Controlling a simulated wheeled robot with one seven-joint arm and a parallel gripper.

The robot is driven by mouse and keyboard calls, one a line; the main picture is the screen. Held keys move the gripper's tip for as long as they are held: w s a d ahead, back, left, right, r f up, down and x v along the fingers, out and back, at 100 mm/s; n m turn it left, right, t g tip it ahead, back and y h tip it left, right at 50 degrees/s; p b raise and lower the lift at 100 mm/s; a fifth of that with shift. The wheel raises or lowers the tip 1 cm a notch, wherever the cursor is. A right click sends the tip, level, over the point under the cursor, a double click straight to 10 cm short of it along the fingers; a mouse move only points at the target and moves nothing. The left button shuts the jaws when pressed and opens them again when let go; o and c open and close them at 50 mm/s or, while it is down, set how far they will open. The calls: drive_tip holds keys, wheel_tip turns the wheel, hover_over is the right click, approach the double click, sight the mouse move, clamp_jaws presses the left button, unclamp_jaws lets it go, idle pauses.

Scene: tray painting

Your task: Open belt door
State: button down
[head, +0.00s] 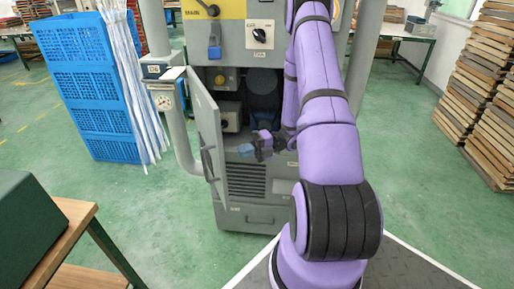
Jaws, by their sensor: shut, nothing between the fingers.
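The belt door (206,140) is a grey panel on the front of the grey machine (230,75). It stands swung open to the left, with a dark handle (208,160) on its face. The opening behind it shows a dark compartment with a yellow-marked part and a round dark form. My gripper (247,150) is in front of the opening, right of the door's free edge and apart from the handle. It is shut and empty. My purple arm hides the right side of the opening.
Blue stacked crates (95,85) and hanging pale strips (128,70) stand left of the machine. A wooden-topped table (60,235) with a green box (35,225) is at front left. Stacked wooden trays (490,80) stand at right. Green floor between is clear.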

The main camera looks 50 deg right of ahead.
drive_tip(key=shift+x, duration=2.65)
